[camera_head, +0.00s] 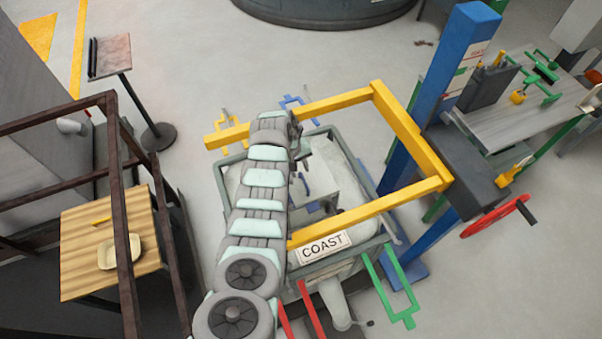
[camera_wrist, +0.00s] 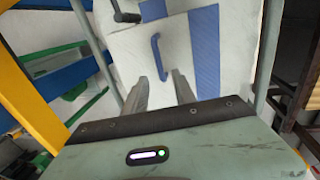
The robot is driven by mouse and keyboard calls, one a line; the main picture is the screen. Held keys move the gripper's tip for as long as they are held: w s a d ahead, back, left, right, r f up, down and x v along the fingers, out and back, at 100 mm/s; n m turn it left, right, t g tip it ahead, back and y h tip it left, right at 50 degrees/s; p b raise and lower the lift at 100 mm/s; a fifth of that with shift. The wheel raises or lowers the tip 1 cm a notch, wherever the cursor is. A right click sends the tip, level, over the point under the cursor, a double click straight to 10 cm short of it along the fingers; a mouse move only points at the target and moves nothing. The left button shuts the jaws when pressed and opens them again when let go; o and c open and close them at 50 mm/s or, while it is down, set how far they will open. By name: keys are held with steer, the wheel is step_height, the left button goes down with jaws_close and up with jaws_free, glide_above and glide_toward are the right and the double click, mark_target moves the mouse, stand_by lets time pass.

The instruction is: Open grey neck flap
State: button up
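A grey panel with a blue pull handle (camera_wrist: 158,57) and a broad blue stripe (camera_wrist: 205,50) fills the middle of the wrist view. In the head view a small blue handle (camera_head: 303,184) shows inside the green-grey frame. My gripper (camera_wrist: 160,88) has its two fingers apart with nothing between them, on the near side of the handle; contact is not visible. A grey neck-shaped spout (camera_head: 335,302) projects below the COAST sign (camera_head: 325,245). I cannot tell for sure which part is the grey neck flap. My arm hides part of the frame in the head view.
A yellow frame (camera_head: 405,125) surrounds the work area and joins a blue post (camera_head: 455,70). A dark crank (camera_wrist: 125,12) is beyond the panel. Green (camera_head: 405,318) and red (camera_head: 312,308) brackets stand at the front. A wooden table (camera_head: 80,240) is at left.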

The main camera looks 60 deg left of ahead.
mark_target(302, 177)
steer(key=shift+d+f, duration=0.15)
steer(key=shift+f, duration=0.65)
steer(key=shift+w+f+b, duration=0.2)
steer(key=shift+f+b, duration=0.3)
steer(key=shift+b, duration=0.1)
steer(key=shift+w+f+b, duration=0.1)
steer(key=shift+f+b, duration=0.25)
steer(key=shift+f, duration=0.3)
steer(key=shift+c, duration=0.2)
jaws_close()
